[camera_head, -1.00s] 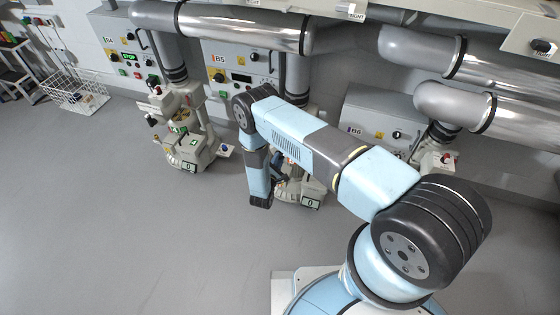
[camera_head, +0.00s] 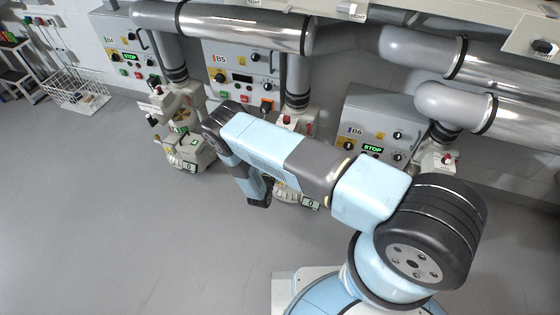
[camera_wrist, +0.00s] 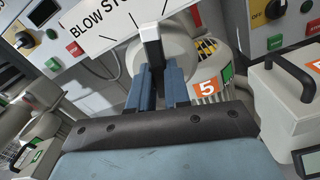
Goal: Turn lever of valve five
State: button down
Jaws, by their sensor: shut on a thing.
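Valve five shows in the wrist view as a pale rounded body with an orange label marked 5 (camera_wrist: 208,87). Its lever (camera_wrist: 152,46), a narrow dark bar with a pale end face, stands up between the two blue fingers of my gripper (camera_wrist: 158,78). The fingers are shut on the lever, one on each side. A white dial plate (camera_wrist: 112,25) with "BLOW" and "STO" readable and black tick marks lies behind the lever.
Control box B5 (camera_head: 240,62) stands behind the valve, with box B6 (camera_head: 375,125) to the right. Another valve unit (camera_head: 186,135) stands to the left. Large pipes (camera_head: 225,28) run overhead. The grey floor (camera_head: 110,220) at the front left is clear.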

jog(key=shift+s+d+f+n, duration=0.1)
jog(key=shift+f+n, duration=0.05)
jog(key=shift+n, duration=0.6)
jog(key=shift+s+f+n, duration=0.1)
jog(key=shift+n, duration=0.65)
jog(key=c, duration=1.2)
grip_release()
jog(key=shift+o, duration=0.6)
jog(key=shift+w+r, duration=0.1)
jog(key=shift+w, duration=0.05)
jog(key=shift+a, duration=0.2)
jog(key=v, duration=1.3)
jog(key=shift+s, duration=0.4)
jog(key=shift+s, duration=0.1)
